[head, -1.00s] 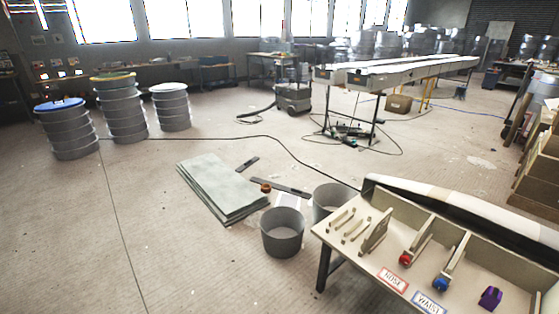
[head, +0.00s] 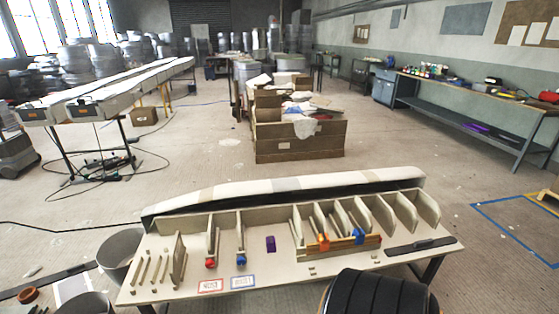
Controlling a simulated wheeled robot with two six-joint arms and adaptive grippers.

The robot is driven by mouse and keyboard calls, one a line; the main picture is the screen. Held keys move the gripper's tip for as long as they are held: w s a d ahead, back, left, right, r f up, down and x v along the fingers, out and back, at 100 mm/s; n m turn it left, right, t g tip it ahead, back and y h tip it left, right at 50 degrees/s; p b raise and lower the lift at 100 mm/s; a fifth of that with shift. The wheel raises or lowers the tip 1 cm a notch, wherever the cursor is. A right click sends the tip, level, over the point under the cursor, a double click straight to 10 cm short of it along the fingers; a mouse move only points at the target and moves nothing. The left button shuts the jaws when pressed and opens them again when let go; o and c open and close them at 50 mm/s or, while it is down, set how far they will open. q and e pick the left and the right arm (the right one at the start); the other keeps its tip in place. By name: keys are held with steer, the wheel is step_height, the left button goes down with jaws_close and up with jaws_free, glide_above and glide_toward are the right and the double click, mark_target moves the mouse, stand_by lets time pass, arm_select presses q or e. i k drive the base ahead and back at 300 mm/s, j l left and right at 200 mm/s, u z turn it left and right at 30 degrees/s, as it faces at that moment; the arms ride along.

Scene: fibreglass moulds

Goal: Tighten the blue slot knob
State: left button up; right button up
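A small blue knob (head: 241,260) sits at the front end of a slotted upright on the mould table (head: 160,290), behind a blue-bordered label (head: 243,282). A red knob (head: 211,263) sits on a similar upright to its left, behind a red-bordered label (head: 210,286). A purple block (head: 270,244) is to the right. Farther right, an orange piece (head: 323,242) and another blue piece (head: 359,236) are on a wooden bar among the ribs. How tight the blue knob is cannot be seen. Neither of my grippers is in view.
A long pale mould (head: 290,187) runs along the table's back.

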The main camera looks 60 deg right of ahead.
mark_target(241, 261)
steer(key=z, duration=2.2)
